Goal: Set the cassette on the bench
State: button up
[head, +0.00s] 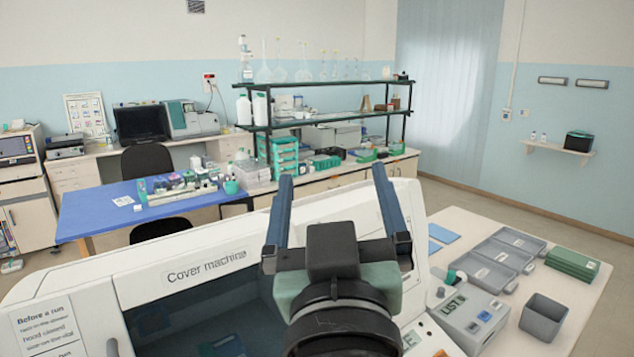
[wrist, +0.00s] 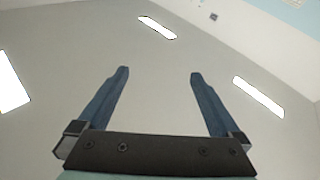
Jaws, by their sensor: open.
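My gripper (head: 332,175) is raised in front of the cover machine (head: 205,275), with its two blue fingers spread apart and nothing between them. In the wrist view the open fingers (wrist: 159,73) point toward the ceiling and hold nothing. A white bench (head: 476,226) stands to the right of the machine. I cannot pick out a cassette for certain in either view. The machine's dark window shows dim shapes inside that I cannot identify, and my gripper and arm hide part of its front.
The bench holds grey trays (head: 488,270), a stack of green boxes (head: 572,262), a grey bin (head: 543,318) and a labelled grey unit (head: 462,314). Its left rear part has blue sheets and bare surface. A blue table (head: 95,212) stands farther back at left.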

jog(key=s+r+m+t, duration=0.1)
jog(key=s+r+t, duration=0.2)
jog(key=s+r, duration=0.2)
jog(key=s+a+r+t, duration=0.1)
jog(key=s+r+t, duration=0.2)
jog(key=r, duration=0.6)
jog(key=shift+s+a+m, duration=0.3)
jog(key=shift+s+m, duration=0.1)
jog(key=shift+s, duration=0.45)
jog(key=shift+f, duration=0.1)
